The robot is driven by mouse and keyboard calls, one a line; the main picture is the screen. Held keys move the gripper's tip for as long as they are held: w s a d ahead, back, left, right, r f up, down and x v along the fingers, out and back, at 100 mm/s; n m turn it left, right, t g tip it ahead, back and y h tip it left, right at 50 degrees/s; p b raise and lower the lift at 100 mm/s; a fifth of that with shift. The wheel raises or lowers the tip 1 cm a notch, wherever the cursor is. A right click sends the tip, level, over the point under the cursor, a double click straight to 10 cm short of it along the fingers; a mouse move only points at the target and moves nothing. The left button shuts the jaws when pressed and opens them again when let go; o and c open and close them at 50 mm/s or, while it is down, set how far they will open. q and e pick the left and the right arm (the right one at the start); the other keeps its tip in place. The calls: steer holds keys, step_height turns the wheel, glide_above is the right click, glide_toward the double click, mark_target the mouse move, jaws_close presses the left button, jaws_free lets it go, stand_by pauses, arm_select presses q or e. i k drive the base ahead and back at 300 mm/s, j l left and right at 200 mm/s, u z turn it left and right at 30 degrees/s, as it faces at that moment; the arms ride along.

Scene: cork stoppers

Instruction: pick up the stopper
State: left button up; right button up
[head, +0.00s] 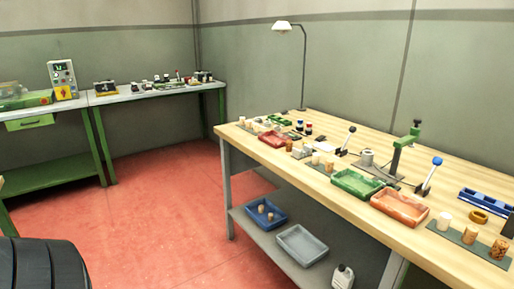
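Several cork stoppers are in view, and I cannot tell which one the task means. A speckled brown stopper (499,248), a tan stopper (470,236) and a pale stopper (446,217) stand in a row on a dark mat at the right front of the wooden bench (415,240). Two more light stoppers, one nearer (329,164) and one behind it (316,158), stand mid-bench. Small stoppers (262,209) sit in a blue tray (280,220) on the lower shelf. Neither of my grippers shows; a dark ribbed part, probably mine, fills the bottom left corner.
On the bench are a green tray (357,183), an orange tray (399,207), a green press (404,153) and a blue-knobbed lever (430,174). A grey tray (301,244) and a white bottle (343,276) are on the shelf. Red floor (165,205) is clear between the bench and green tables.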

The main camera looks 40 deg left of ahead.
mark_target(288, 143)
steer(key=u, duration=1.2)
steer(key=i+j+z, duration=0.1)
steer(key=i+j, duration=0.35)
steer(key=i, duration=0.15)
steer(key=i+j+z, duration=0.1)
steer(key=i+j, duration=0.4)
steer(key=i, duration=0.1)
